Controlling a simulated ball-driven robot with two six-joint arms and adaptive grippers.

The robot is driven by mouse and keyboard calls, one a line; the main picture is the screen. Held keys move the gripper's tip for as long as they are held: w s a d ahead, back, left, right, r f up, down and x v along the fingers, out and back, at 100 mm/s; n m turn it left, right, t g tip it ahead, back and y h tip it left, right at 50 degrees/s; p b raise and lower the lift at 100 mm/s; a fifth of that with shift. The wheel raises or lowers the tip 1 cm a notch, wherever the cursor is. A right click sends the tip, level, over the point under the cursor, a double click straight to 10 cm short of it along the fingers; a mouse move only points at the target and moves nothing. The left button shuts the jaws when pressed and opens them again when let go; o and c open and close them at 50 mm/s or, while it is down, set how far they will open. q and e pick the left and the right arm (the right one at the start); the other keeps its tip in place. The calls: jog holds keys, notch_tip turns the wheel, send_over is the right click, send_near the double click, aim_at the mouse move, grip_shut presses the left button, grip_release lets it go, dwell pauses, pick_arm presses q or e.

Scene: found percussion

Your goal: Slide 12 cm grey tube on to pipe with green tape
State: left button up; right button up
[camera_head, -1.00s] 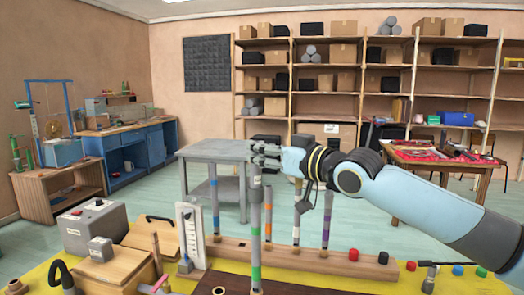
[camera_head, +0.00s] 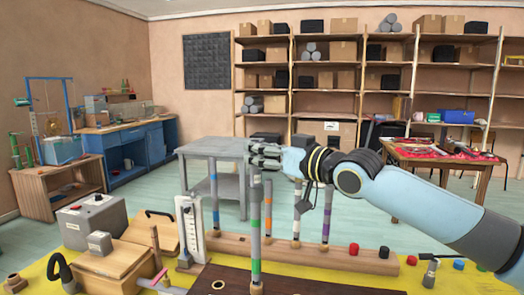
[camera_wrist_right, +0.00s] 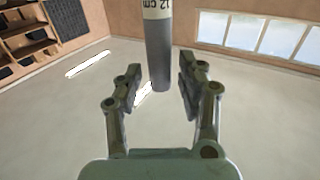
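The grey tube (camera_head: 257,208) stands upright at the front of the wooden rack, in line with the pipe with green tape (camera_head: 256,267). It looks to be around the pipe's upper part, above the green band; the exact overlap is hard to tell. Its "12 cm" label shows in the right wrist view, on the tube (camera_wrist_right: 159,50). My right gripper (camera_head: 262,158) is at the tube's top end. In the wrist view the right gripper's fingers (camera_wrist_right: 160,85) stand either side of the tube's end, with gaps visible on both sides. My left gripper is out of view.
The wooden rack (camera_head: 290,252) holds several other upright pipes with coloured bands close behind. A white gauge stand (camera_head: 190,228), a wooden box (camera_head: 113,263) and a grey box (camera_head: 90,221) are to the left. Red and black caps lie on the right.

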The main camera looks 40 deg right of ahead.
jog(key=shift+o, duration=0.6)
jog(key=shift+r, duration=0.1)
notch_tip(320, 180, up, 10)
dwell(0.5)
